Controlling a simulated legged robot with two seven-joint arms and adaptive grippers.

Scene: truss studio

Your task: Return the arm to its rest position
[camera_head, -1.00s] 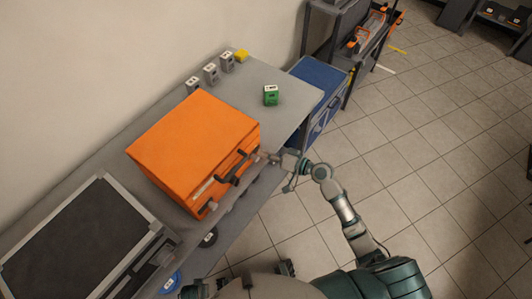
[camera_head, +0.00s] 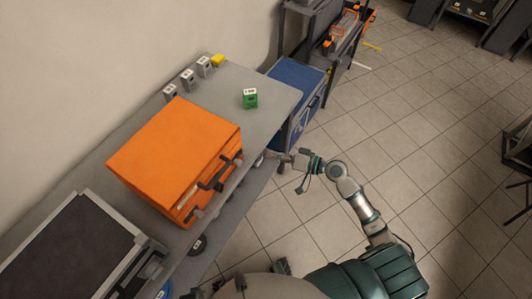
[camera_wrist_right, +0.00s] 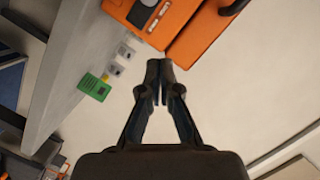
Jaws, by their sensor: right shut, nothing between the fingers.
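My right arm reaches in from the lower right of the head view. Its gripper (camera_head: 274,155) is beside the bench's front edge, right of the orange case (camera_head: 170,150) and apart from its dark handle (camera_head: 220,172). In the right wrist view the gripper's fingertips (camera_wrist_right: 158,72) meet with nothing between them. The orange case (camera_wrist_right: 195,28) shows beyond them at the top of that view. The case sits on the grey bench (camera_head: 272,92) with its lid down.
A green block (camera_head: 250,99), several small grey blocks (camera_head: 187,79) and a yellow block (camera_head: 218,60) stand on the bench. A dark-topped case (camera_head: 65,250) lies at the lower left. A blue-topped cabinet (camera_head: 298,82) stands past the bench's end. Tiled floor to the right is open.

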